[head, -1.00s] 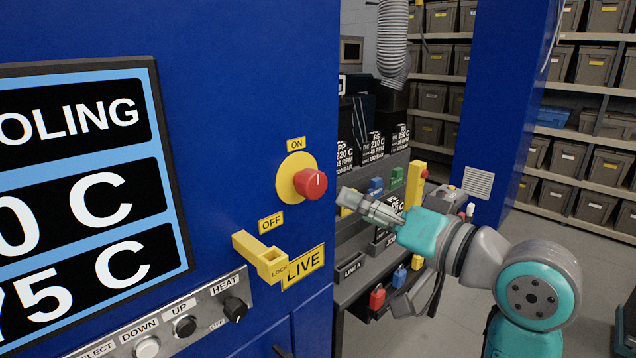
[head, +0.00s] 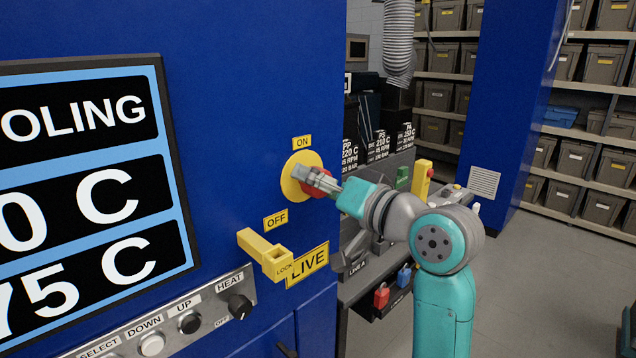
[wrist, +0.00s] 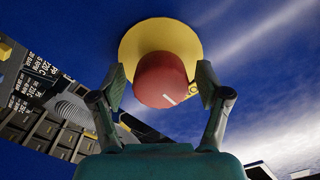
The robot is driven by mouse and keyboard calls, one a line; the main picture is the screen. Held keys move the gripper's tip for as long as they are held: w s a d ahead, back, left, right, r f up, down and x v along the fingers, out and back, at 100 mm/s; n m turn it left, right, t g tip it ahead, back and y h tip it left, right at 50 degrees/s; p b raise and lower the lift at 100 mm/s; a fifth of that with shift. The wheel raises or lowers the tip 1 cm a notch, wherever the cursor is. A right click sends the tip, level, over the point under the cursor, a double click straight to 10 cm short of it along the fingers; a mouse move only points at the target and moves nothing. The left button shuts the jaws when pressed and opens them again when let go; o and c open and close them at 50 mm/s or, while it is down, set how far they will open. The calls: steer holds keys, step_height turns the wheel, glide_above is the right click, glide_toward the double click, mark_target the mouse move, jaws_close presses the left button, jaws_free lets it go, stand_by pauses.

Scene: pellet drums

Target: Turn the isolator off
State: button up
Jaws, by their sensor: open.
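The isolator is a red round knob (wrist: 161,80) on a yellow disc (head: 290,178), mounted on the blue cabinet face. An ON label (head: 302,142) sits above it and an OFF label (head: 276,220) below it. My gripper (head: 312,178) is in front of the knob and hides most of it in the head view. In the wrist view my gripper (wrist: 160,88) is open, with one finger on each side of the red knob; I cannot tell whether they touch it. A white mark shows on the knob's lower right in the wrist view.
A yellow LOCK hasp (head: 265,254) juts out below the OFF label, by a LIVE sign (head: 308,264). A panel of knobs (head: 165,325) lies lower left, under a display (head: 90,180). A bench with coloured padlocks (head: 381,296) stands to the right. Open floor lies farther right.

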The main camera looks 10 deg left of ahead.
steer(key=c, duration=1.2)
steer(key=shift+o, duration=0.2)
steer(key=n, duration=0.8)
steer(key=shift+n, duration=0.3)
steer(key=n, duration=0.9)
